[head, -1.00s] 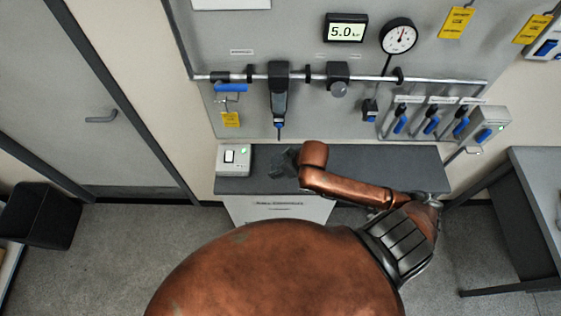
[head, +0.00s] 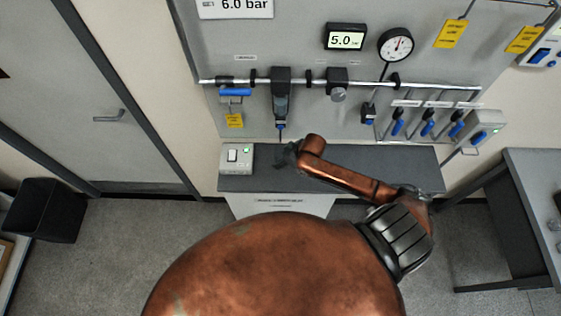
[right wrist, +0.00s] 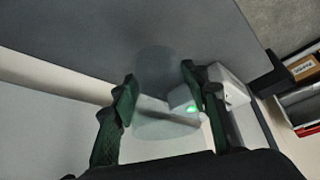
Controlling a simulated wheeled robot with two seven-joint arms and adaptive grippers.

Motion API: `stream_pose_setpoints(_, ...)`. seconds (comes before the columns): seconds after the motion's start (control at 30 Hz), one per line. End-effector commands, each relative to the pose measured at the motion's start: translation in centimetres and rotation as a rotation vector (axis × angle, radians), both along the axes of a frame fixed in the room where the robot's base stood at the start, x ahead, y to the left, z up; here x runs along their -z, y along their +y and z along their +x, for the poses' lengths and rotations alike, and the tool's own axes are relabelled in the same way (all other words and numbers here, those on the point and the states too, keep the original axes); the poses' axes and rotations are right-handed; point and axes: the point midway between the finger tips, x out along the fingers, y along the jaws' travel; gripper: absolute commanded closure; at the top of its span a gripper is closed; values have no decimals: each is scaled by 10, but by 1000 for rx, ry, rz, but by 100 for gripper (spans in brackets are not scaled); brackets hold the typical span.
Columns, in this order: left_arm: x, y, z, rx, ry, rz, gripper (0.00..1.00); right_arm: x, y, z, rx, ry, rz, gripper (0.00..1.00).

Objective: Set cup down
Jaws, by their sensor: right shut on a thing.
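The cup (right wrist: 158,72) is a see-through, smoky cylinder, visible in the right wrist view between the two dark green fingers of my right gripper (right wrist: 160,92). The gripper is shut on it. In the head view my right gripper (head: 287,156) is a small dark shape over the left part of the dark grey bench top (head: 385,165), and the cup cannot be made out there. I cannot tell whether the cup touches the bench top. My left gripper is not in view.
A white switch box (head: 236,158) with a green light sits on the bench just left of my right gripper. A pipe (head: 355,83) with a hanging filter unit (head: 281,95) and blue-handled valves (head: 428,128) runs above. The bench's right part looks clear.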

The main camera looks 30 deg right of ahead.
Motion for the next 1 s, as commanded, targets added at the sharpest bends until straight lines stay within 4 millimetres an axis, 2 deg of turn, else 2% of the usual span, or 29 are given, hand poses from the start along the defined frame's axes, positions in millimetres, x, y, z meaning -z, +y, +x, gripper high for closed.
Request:
stream_pose_setpoints(0.3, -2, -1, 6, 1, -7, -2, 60, 25, -4, 20, 1, 1, 0, 80)
stream_pose_setpoints(0.5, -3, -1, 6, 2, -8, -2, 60, 51, -4, 18, 0, 1, 1, 80)
stream_pose_setpoints(0.9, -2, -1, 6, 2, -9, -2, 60, 56, -4, 18, 0, 0, 1, 80)
stream_pose_setpoints(0.93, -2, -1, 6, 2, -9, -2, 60, 55, -4, 18, -1, 0, 0, 56)
stream_pose_setpoints(1.0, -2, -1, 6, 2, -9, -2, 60, 55, -4, 18, -1, 0, 0, 51)
